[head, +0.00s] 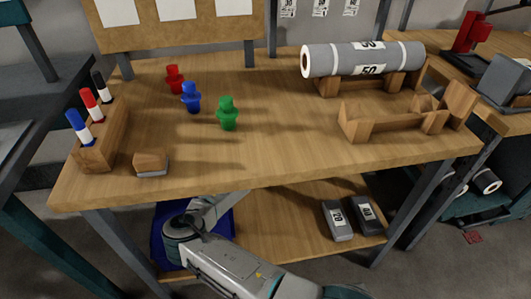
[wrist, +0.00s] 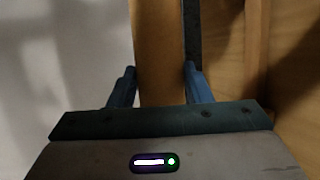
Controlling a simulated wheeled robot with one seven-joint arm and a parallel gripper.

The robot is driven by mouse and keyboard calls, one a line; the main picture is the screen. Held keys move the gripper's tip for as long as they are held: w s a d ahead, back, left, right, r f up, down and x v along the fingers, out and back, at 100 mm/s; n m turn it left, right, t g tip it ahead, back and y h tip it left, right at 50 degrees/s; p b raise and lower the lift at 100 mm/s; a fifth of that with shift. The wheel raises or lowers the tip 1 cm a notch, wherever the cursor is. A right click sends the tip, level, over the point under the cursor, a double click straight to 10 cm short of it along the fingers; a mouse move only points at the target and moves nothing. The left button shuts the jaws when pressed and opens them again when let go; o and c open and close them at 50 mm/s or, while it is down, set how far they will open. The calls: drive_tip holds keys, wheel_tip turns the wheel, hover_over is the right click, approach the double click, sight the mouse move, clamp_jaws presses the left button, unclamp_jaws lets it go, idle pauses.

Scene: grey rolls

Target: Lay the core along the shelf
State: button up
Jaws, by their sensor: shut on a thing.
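My gripper (wrist: 160,88) shows in the wrist view with its two blue fingers shut on the core (wrist: 160,45), a plain brown cardboard-coloured length running up out of the picture. Both ends of the core are out of sight. In the head view my arm reaches in under the tabletop, and the gripper and core are hidden there. The lower wooden shelf (head: 285,225) shows below the table's front edge. Whether the core touches the shelf cannot be told.
Table legs (head: 405,215) bound the shelf. On the tabletop (head: 270,145) are a grey roll (head: 340,58) on a wooden cradle, several coloured pegs and a marker rack (head: 100,140).

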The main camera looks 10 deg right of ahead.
drive_tip(key=shift+b, duration=0.3)
drive_tip(key=shift+f, duration=0.2)
wheel_tip(320, 180, down, 9)
drive_tip(key=b, duration=0.9)
drive_tip(key=o, duration=1.1)
drive_tip(key=shift+s, duration=0.1)
